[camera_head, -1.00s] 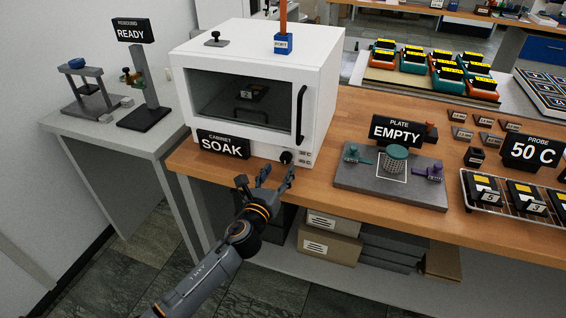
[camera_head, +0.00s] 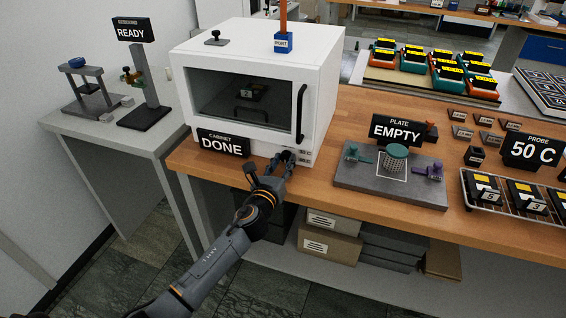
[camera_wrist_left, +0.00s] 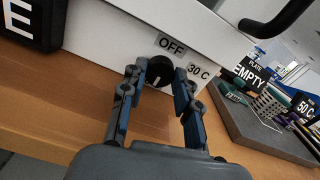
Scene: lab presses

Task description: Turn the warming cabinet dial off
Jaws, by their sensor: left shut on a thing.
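The white warming cabinet (camera_head: 245,110) stands on the wooden bench with its door closed; a dark item shows behind the window. Its sign (camera_head: 223,144) reads "DONE". The black round dial (camera_wrist_left: 160,71) is low on the cabinet front, with an "OFF" label (camera_wrist_left: 171,48) above it and a "30 C" label (camera_wrist_left: 198,72) to its right. A pale pointer mark on the dial points down. My left gripper (camera_head: 284,160) is at the dial, its fingers on both sides, shut on it; the fingers also show in the left wrist view (camera_wrist_left: 158,85). My right gripper is not in view.
The "PLATE EMPTY" sign (camera_head: 396,131) and a grey plate fixture (camera_head: 350,184) stand to the right of the cabinet. The black door handle (camera_head: 301,112) is above the dial. A rack of numbered dark pads (camera_head: 515,213) lies at the far right.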

